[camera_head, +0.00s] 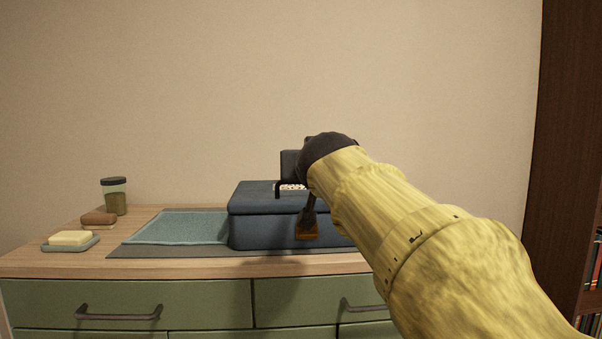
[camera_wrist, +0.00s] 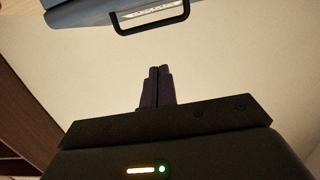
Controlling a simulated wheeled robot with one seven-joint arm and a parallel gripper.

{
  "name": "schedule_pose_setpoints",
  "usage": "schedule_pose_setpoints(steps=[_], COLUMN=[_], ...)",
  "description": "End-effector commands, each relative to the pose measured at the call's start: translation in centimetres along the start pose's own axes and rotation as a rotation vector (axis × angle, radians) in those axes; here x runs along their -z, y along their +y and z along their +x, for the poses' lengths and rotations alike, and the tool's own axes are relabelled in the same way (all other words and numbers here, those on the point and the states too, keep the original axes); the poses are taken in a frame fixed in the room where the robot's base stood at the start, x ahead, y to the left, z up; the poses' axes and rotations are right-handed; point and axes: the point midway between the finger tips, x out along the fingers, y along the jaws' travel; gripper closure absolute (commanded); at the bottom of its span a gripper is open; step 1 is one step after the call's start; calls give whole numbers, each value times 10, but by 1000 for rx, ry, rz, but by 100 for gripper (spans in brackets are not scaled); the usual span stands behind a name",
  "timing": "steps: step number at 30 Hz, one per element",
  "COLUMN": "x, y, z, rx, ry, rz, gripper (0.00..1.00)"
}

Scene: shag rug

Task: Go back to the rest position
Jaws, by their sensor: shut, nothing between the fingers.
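My gripper (camera_wrist: 158,72) shows in the wrist view with its two dark fingers together and nothing between them. In the head view my yellow arm reaches in from the lower right, and its dark wrist is in front of the right part of a dark blue case (camera_head: 262,232). The case's right end is hidden behind my arm. The case also shows at the top edge of the wrist view (camera_wrist: 85,12), with a black handle (camera_wrist: 152,22) apart from the fingertips. I cannot tell the gripper's exact height over the case.
The case stands on a grey mat (camera_head: 170,251) on a wooden-topped green cabinet (camera_head: 200,298). A folded teal cloth (camera_head: 180,228), a soap dish (camera_head: 70,244) with yellow soap, a brown object (camera_head: 98,219) and a lidded jar (camera_head: 115,200) are left. A dark bookcase (camera_head: 560,150) stands at right.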

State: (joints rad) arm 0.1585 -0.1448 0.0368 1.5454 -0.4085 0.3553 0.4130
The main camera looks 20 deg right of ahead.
Motion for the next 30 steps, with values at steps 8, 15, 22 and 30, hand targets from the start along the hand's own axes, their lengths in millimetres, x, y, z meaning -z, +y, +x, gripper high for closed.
schedule_pose_setpoints(steps=[8, 15, 22, 30], x=[0, -1, -53, -208], y=[4, 7, -6, -31], z=[-6, -5, 13, 10], rx=[-13, -18, 13, 94], ry=[-1, -4, -153, -554], rz=[2, 2, -22, -89], gripper=[100, 100, 100, 100])
